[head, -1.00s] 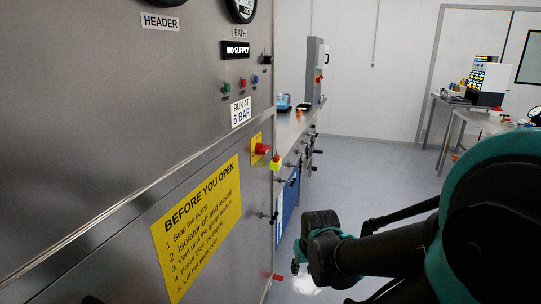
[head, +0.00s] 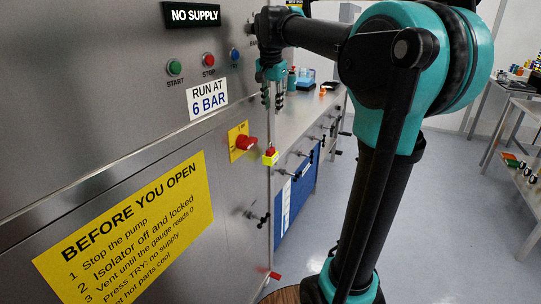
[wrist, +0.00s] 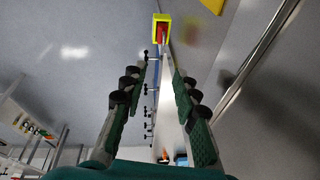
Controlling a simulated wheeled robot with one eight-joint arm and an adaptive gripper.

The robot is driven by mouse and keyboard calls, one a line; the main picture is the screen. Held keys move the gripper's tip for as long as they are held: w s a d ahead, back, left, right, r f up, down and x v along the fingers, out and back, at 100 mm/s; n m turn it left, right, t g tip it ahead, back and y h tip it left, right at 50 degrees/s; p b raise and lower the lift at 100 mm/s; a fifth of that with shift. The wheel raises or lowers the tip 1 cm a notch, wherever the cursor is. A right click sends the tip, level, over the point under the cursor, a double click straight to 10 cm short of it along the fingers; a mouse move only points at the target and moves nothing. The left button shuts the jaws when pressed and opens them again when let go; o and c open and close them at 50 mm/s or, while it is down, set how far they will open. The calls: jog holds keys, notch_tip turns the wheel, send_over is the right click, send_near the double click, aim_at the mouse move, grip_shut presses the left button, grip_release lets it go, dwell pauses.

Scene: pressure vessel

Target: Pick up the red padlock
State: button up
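A small red thing, seemingly the red padlock (head: 271,151), sits at a small yellow holder (head: 270,160) at the corner edge of the steel cabinet. In the wrist view the red piece (wrist: 161,27) shows inside the yellow holder (wrist: 157,45), far beyond the fingertips and roughly between them. The shackle is too small to make out. My gripper (head: 272,103) hangs above the holder in the head view, fingers pointing down. It also shows in the wrist view (wrist: 160,72), its two fingers wide apart with nothing between them.
A red rotary switch (head: 246,142) on a yellow plate is just left of the holder. START and STOP buttons (head: 208,60) and a yellow notice (head: 130,230) are on the cabinet front. A bench (head: 310,112) with small items runs behind.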

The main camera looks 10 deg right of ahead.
send_near(272, 148)
jog(key=f, duration=0.2)
jog(key=shift+x, duration=2.6)
jog(key=shift+w, duration=0.15)
grip_shut()
